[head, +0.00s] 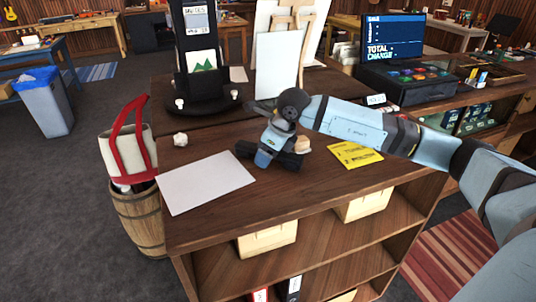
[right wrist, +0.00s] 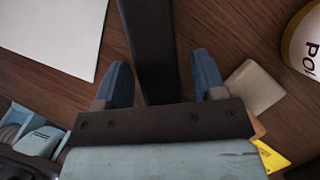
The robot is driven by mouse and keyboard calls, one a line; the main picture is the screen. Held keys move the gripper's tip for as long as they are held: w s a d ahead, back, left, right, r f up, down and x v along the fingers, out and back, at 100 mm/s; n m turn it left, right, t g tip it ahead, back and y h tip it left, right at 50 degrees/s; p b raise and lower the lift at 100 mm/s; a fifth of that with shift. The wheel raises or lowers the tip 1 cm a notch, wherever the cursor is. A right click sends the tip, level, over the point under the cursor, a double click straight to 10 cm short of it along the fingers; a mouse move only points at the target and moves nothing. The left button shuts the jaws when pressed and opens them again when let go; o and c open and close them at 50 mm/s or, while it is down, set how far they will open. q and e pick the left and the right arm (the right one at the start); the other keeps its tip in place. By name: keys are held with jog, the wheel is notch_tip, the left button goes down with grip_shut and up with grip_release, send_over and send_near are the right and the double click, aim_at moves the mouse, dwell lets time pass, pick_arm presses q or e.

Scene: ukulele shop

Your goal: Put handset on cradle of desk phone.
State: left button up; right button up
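In the right wrist view a long black bar (right wrist: 149,45), seemingly the handset, runs from the top edge down between the fingers of my right gripper (right wrist: 160,66). The blue fingers stand apart on either side of it, with narrow gaps showing, so it does not look clamped. In the head view my right gripper (head: 270,156) is low over the middle of the wooden counter (head: 225,218). Dark shapes show around it; I cannot separate the handset from gripper parts there. The phone's cradle is not clearly visible. My left gripper is out of view.
White paper (head: 205,182) lies left of the gripper and a yellow flyer (head: 354,155) right. A small beige object (head: 303,145) is close by. A black display stand (head: 203,100), a white easel panel (head: 278,67) and a register (head: 407,82) stand behind. The counter's front is clear.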

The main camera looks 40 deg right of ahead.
jog(key=c, duration=1)
jog(key=shift+r+p, duration=0.35)
jog(key=shift+p, duration=0.15)
notch_tip(320, 180, up, 20)
jog(key=b, duration=0.1)
jog(key=n+g+h+p, duration=0.2)
jog(key=n+g+p, duration=0.7)
jog(key=n, duration=1.9)
send_over(250, 206)
jog(key=p, duration=0.1)
jog(key=shift+t, duration=0.3)
jog(key=f, duration=1.7)
jog(key=shift+w+d+f, duration=0.1)
jog(key=shift+w+d, duration=0.05)
jog(key=shift+w, duration=0.2)
jog(key=shift+s+f+n, duration=0.35)
jog(key=shift+f+n, duration=0.05)
jog(key=shift+n, duration=0.4)
